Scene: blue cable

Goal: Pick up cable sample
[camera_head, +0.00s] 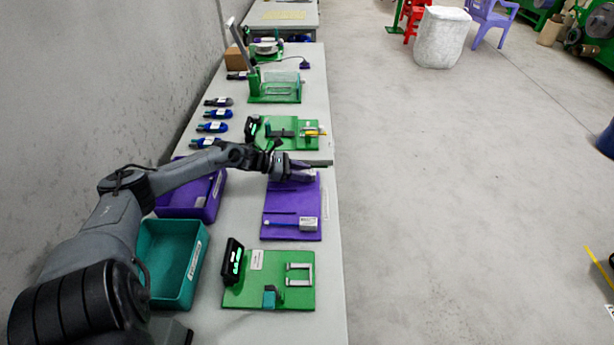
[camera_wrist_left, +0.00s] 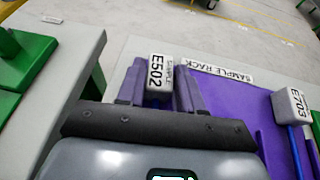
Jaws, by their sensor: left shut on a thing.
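The purple sample rack (camera_head: 284,202) lies flat on the long table; it also shows in the left wrist view (camera_wrist_left: 228,100). My left gripper (camera_head: 308,173) is over the rack's far end. In the left wrist view its purple fingers (camera_wrist_left: 158,88) are shut on a cable sample with a white tag reading E502 (camera_wrist_left: 158,70). The cable below that tag is mostly hidden by the gripper. A second cable sample, tagged E703 (camera_wrist_left: 290,105), lies on the rack; its white tag (camera_head: 308,224) and blue cable show at the near end. My right gripper is not in view.
A green board with a dark display (camera_head: 262,290) lies nearer than the rack. A teal bin (camera_head: 165,262) and a purple bin (camera_head: 180,208) stand to the left. Another green board (camera_head: 285,140) and several blue-handled tools (camera_head: 213,127) lie farther back. Open floor is at right.

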